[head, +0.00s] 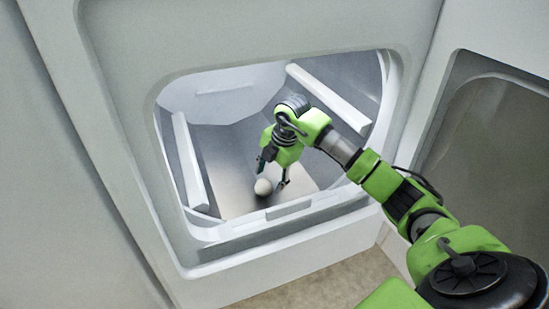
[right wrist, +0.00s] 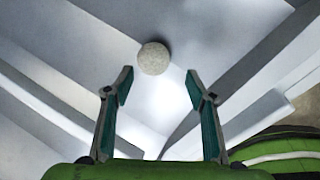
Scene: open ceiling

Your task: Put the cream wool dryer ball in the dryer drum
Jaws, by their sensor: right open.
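The cream wool dryer ball (head: 263,187) rests on the floor of the dryer drum (head: 225,150), near the front opening. The ball also shows in the right wrist view (right wrist: 153,58), just beyond the fingertips. My right gripper (head: 272,178) reaches through the opening into the drum. Its fingers (right wrist: 158,88) are spread apart with nothing between them, and the ball lies clear of them. My left gripper is not in view.
The drum has raised pale vanes (head: 328,97) along its sides. The opening's rim (head: 290,222) surrounds my right arm. The open dryer door (head: 490,140) stands at the right. A tan floor (head: 325,283) shows below.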

